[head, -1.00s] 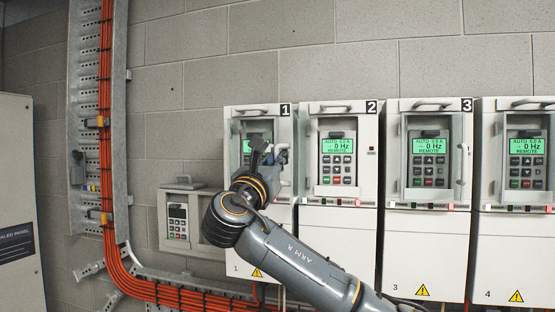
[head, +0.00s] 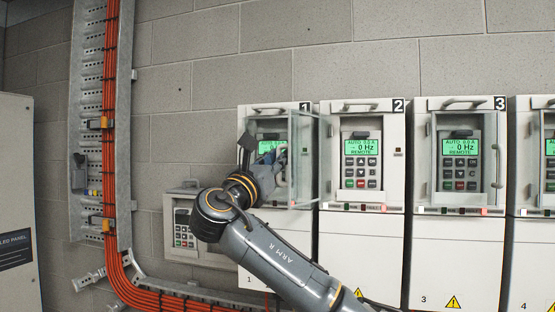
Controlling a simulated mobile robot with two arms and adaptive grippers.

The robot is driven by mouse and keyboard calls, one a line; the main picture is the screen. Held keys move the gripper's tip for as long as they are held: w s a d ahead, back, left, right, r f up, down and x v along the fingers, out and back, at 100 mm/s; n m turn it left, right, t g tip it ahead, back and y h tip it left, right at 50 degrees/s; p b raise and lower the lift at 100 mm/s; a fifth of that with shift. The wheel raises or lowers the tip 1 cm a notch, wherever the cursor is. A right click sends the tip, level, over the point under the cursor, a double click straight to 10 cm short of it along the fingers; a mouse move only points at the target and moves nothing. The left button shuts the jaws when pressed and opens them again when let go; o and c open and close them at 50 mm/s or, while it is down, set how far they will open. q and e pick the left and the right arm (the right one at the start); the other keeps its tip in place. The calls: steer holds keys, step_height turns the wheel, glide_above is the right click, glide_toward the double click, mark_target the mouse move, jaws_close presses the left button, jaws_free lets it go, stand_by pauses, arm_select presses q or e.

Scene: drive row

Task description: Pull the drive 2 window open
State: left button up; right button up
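Drive 2 (head: 361,254) is a white cabinet with a lit green display and keypad (head: 361,162), which show with no pane in front. Its clear window (head: 304,160) stands swung open to the left, across the right part of drive 1. My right gripper (head: 264,157) is in front of drive 1, at the left edge of that window. Its fingers look apart. The small parts at the window's edge overlap the fingertips, so I cannot tell exactly where they touch. My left gripper is out of view.
Drive 1 (head: 258,235) is partly hidden behind my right arm. Drive 3 (head: 455,250) stands to the right with its window shut. A small keypad box (head: 184,228) and orange cables (head: 108,170) on a metal ladder are at left. A cabinet (head: 17,180) stands far left.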

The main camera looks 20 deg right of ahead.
steer(key=shift+s, duration=0.15)
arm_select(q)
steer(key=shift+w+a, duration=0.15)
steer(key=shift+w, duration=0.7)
arm_select(e)
steer(key=v, duration=1.2)
